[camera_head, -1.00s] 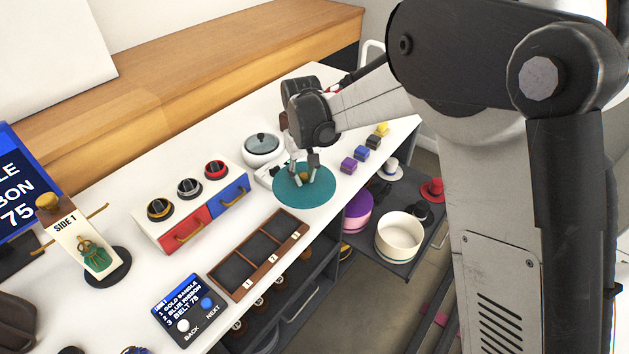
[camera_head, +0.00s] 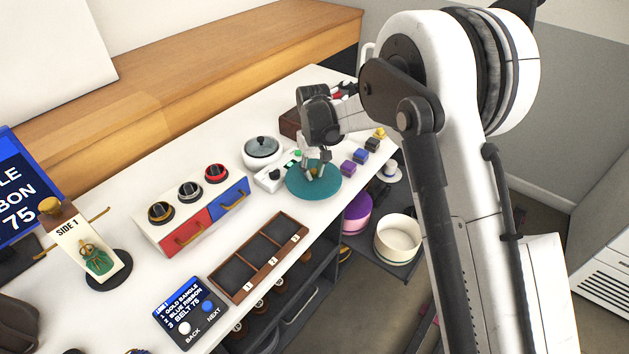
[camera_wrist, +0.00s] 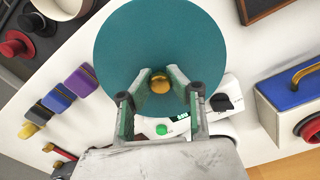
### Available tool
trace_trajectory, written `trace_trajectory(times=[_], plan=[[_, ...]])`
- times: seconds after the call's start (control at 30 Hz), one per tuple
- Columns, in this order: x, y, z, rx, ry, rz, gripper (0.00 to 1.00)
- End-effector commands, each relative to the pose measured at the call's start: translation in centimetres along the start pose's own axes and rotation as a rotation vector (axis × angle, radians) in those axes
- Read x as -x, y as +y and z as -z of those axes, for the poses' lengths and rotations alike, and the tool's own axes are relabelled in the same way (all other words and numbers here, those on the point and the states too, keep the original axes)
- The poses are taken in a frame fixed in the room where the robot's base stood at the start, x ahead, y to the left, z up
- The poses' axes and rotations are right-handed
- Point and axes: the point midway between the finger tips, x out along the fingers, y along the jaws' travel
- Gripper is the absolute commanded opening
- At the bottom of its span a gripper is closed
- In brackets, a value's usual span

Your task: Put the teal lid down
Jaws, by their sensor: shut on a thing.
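The teal lid (camera_head: 328,188) is a flat round disc with a small gold knob (camera_wrist: 160,84) at its middle. My gripper (camera_head: 315,172) is above the lid, with its fingers shut on the gold knob. The wrist view shows one finger on each side of the knob and the lid (camera_wrist: 125,50) spread out level beneath. In the head view the lid is over the white table near its front edge. I cannot tell whether its underside touches the table. An open white round box (camera_head: 398,240) stands on the lower shelf, in front and to the right.
A white device with a green button (camera_head: 298,153) is close behind the lid. Purple, blue and black blocks (camera_head: 360,156) stand to its right. A three-section wooden tray (camera_head: 258,258) and a drawer unit (camera_head: 190,212) are to the left. A lidded white pot (camera_head: 262,150) stands behind.

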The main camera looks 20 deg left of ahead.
Motion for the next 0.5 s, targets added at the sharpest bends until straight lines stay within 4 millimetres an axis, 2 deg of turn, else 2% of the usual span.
trace_trajectory(times=[0.17, 0.4, 0.5], plan=[[-0.8, 0.4, 0.1, 0.000, 0.000, 0.000, 0.00], [-3.9, 0.3, 0.1, 0.000, 0.000, 0.000, 0.00], [-4.3, 0.3, 0.1, 0.000, 0.000, 0.000, 0.00]])
